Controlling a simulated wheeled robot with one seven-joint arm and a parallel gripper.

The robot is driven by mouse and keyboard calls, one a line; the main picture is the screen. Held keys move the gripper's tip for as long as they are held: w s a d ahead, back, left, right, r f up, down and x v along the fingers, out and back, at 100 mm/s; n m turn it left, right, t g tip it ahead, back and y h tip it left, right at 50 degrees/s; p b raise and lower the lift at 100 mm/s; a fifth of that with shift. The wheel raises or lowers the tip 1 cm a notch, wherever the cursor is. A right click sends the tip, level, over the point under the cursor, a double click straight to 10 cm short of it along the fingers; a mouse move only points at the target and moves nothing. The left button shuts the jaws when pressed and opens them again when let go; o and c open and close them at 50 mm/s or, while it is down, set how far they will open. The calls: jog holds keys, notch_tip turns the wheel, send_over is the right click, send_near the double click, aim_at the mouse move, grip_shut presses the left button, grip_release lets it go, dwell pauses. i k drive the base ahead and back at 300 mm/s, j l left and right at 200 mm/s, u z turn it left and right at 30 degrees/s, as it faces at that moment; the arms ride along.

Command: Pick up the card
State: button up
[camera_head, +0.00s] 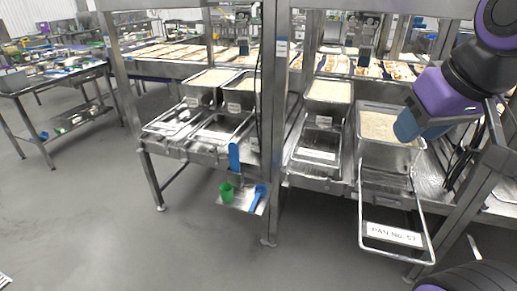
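A white card (393,233) with black print reading like "PAN NO. 57" is at the lower front end of a metal frame, below the right-hand rice pan (388,153). Smaller white cards show on the front of the other pans, one at the left pan (193,102), one beside it (234,107) and one at the middle pan (323,120). Another white card (318,154) lies lower on a middle frame. My arm enters from the upper right. Its blue end (407,125) is over the right-hand pan, above and apart from the printed card. My fingers cannot be made out.
A metal rack post (270,170) stands between the left and middle pans. A small shelf (243,205) holds a green cup (226,192) and a blue scoop (258,196). A slanted metal post (462,215) is right of the card. The grey floor in front is clear.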

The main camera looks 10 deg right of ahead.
aim_at(254, 144)
jog(key=i+j+z, duration=0.25)
jog(key=i+j, duration=0.15)
jog(key=j, duration=0.25)
jog(key=i+j+z, duration=0.1)
jog(key=j, duration=0.25)
jog(key=i+j+z, duration=0.15)
jog(key=i+j, duration=0.15)
jog(key=i+j+z, duration=0.1)
jog(key=j, duration=0.35)
jog(key=i+j+z, duration=0.15)
jog(key=i+j, duration=0.15)
jog(key=i+j+z, duration=0.2)
jog(key=j, duration=0.25)
jog(key=i+l, duration=0.25)
jog(key=l, duration=0.15)
jog(key=i+l, duration=0.3)
jog(key=l, duration=0.1)
